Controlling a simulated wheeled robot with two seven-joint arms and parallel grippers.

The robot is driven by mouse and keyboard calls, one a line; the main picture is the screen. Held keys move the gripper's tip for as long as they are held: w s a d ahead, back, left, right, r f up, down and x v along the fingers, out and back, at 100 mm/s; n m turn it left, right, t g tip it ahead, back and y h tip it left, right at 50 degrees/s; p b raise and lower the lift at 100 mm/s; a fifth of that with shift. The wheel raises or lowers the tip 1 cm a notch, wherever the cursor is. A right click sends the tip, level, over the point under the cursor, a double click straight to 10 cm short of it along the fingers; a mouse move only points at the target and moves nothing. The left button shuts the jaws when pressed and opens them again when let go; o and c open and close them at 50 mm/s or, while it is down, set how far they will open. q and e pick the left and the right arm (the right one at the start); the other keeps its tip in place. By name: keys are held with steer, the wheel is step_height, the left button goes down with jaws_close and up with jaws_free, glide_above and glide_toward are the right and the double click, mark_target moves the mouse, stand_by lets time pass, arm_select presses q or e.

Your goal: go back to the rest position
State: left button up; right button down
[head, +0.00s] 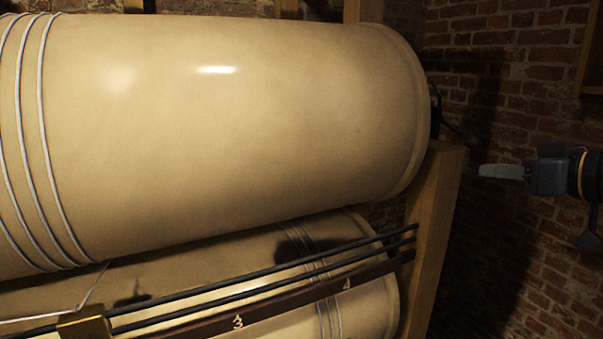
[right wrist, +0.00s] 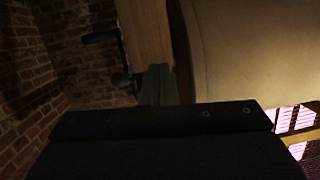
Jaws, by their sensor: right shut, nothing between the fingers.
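My right gripper (head: 500,171) shows at the right of the head view, pointing left. Its fingers are shut with nothing between them. It hangs in free air, to the right of the wooden post (head: 432,230) and the end of the large cream cylinder (head: 230,130), apart from both in the picture. In the right wrist view the shut fingers (right wrist: 159,85) show dimly past the dark gripper body. My left gripper is not in view.
A second cream cylinder (head: 370,300) lies below the first. Black rods (head: 270,268) and a dark rail marked 3 and 4 (head: 290,304) run in front of it. A brick wall (head: 540,80) stands behind.

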steer(key=s+a+f+m+g+h, duration=0.1)
steer(key=s+a+f+m+g, duration=0.15)
steer(key=s+a+f, duration=0.5)
steer(key=s+a+f+m+g+h, duration=0.1)
steer(key=s+a+f+m+g, duration=0.15)
steer(key=s+f, duration=0.9)
steer(key=s+a+f+m+g+h, duration=0.1)
steer(key=s+a+f+g, duration=0.25)
steer(key=f, duration=1.15)
step_height(320, 180, up, 32)
steer(key=p, duration=3.2)
steer(key=shift+s+a+f, duration=0.2)
steer(key=shift+a, duration=0.05)
steer(key=shift+t, duration=0.25)
steer(key=shift+w+a, duration=0.1)
